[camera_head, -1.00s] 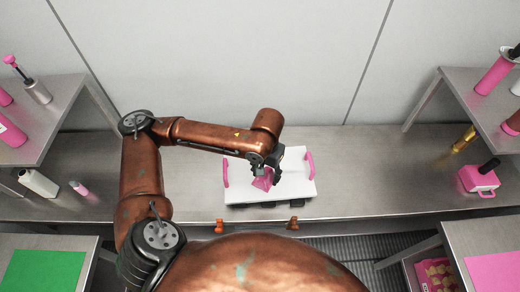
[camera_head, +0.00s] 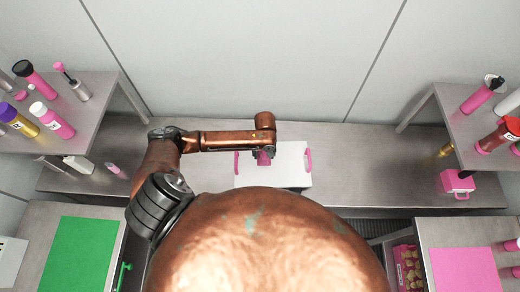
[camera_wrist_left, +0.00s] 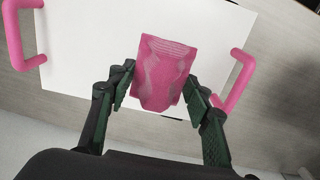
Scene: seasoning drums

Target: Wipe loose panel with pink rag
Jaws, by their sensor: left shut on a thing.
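The loose panel (camera_head: 290,172) is a white board with pink handles at its left and right ends, lying on the grey metal counter. The pink rag (camera_wrist_left: 162,75) is in my left gripper (camera_wrist_left: 160,88), between its two dark fingers, over the white face. In the head view the rag (camera_head: 264,160) hangs below my left gripper (camera_head: 264,153), over the left-middle part of the panel. I cannot tell whether the rag touches the panel. My right gripper is not in view.
Shelves with bottles stand left (camera_head: 85,110) and right (camera_head: 470,125). A pink container (camera_head: 457,182) sits on the counter (camera_head: 385,160) at right. A green mat (camera_head: 75,255) lies front left and a pink mat (camera_head: 465,270) front right. The counter beside the panel is clear.

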